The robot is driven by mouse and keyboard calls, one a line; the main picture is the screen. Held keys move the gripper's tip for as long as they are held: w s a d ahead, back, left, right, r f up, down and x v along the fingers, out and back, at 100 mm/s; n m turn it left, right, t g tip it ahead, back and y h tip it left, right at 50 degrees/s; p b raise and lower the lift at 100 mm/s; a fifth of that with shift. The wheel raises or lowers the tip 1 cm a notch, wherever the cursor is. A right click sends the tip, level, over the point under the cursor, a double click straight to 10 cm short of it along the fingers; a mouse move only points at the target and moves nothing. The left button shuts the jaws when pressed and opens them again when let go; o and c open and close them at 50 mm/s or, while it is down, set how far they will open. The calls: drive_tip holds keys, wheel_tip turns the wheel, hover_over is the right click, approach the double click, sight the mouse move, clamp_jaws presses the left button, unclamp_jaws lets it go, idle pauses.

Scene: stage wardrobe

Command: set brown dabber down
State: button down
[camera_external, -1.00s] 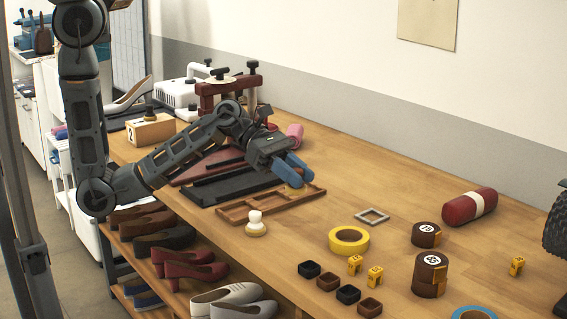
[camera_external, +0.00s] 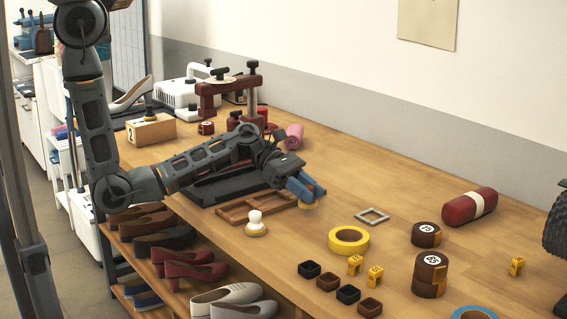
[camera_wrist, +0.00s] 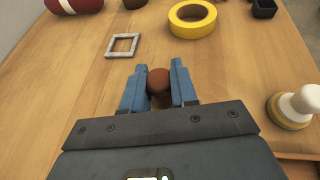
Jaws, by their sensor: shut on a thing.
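My gripper (camera_external: 304,190) has blue fingers and is shut on the brown dabber. The dabber's round brown knob (camera_wrist: 159,80) shows between the fingertips in the wrist view. In the external view its pale tan base (camera_external: 307,205) shows just under the fingertips, low over the bench, right of the wooden tray. I cannot tell whether it touches the bench top. A white-knobbed dabber (camera_external: 256,223) stands upright in front of the tray; it also shows at the right of the wrist view (camera_wrist: 297,106).
The wooden compartment tray (camera_external: 232,217) lies left of my gripper. A grey square frame (camera_external: 372,216) and a yellow tape roll (camera_external: 349,241) lie to the right. Small dark boxes (camera_external: 348,294) line the front edge. A red roll (camera_external: 470,206) lies farther back. Bare bench surrounds the gripper's right side.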

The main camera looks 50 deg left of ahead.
drive_tip(key=shift+f, duration=0.85)
drive_tip(key=c, duration=0.9)
unclamp_jaws()
drive_tip(key=shift+f, duration=0.15)
drive_tip(key=shift+o, duration=0.2)
drive_tip(key=shift+a+r, duration=0.1)
drive_tip(key=shift+r, duration=0.1)
drive_tip(key=v, duration=1.1)
drive_tip(key=shift+s+a+r, duration=0.1)
drive_tip(key=shift+a+r, duration=0.15)
drive_tip(key=shift+a, duration=0.1)
